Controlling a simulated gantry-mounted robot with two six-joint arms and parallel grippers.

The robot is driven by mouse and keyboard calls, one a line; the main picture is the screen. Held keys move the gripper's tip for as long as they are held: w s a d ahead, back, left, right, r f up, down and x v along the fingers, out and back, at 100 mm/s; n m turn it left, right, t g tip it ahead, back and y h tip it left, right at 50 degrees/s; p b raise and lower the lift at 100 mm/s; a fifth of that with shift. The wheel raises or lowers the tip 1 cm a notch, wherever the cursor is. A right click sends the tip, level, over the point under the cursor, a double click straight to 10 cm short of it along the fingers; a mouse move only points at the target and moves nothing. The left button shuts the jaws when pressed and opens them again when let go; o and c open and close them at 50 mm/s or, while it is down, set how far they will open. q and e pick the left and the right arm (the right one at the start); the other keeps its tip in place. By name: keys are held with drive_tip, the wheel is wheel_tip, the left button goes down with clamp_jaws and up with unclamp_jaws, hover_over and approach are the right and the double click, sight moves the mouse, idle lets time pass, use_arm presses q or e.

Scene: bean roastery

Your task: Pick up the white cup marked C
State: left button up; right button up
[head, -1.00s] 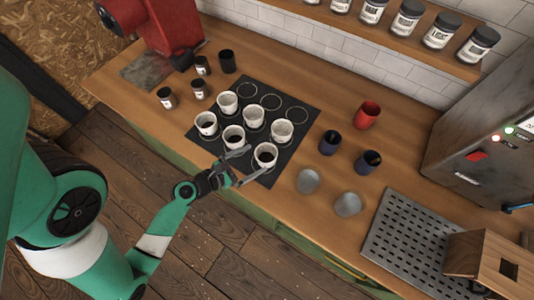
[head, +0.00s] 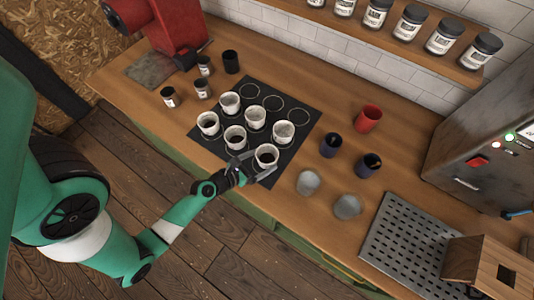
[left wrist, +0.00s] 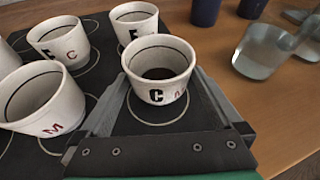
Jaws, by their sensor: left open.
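The white cup marked C (head: 266,156) stands upright at the front right corner of the black mat (head: 278,168). In the left wrist view the cup (left wrist: 160,92) shows a bold black C, a small red mark beside it and dark contents. My left gripper (head: 259,164) is open, with one finger on each side of this cup. In the left wrist view the gripper (left wrist: 163,98) also has its fingers around the cup's lower part; I cannot tell whether they touch it. My right gripper is in neither view.
Several other white cups (head: 235,137) stand close by on the mat; one marked M (left wrist: 45,108) is just left of my finger.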

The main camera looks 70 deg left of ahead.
sight(274, 154)
use_arm(q)
drive_tip(key=x, duration=0.5)
drive_tip(key=shift+b, duration=0.3)
drive_tip(key=c, duration=1.2)
drive_tip(key=shift+c, duration=0.2)
drive_tip(key=shift+r, duration=0.15)
drive_tip(key=shift+r+p, duration=0.25)
drive_tip(key=shift+p, duration=0.1)
drive_tip(key=r+p, duration=0.2)
drive_tip(key=d+r+p, duration=0.1)
drive_tip(key=p, duration=0.1)
drive_tip(key=r+p, duration=0.2)
drive_tip(key=shift+d+r, duration=0.3)
drive_tip(key=shift+d, duration=0.05)
drive_tip(key=d+r+p, duration=0.6)
drive_tip(key=d+p, duration=0.6)
drive_tip(key=p, duration=0.5)
drive_tip(key=shift+s+r, duration=0.3)
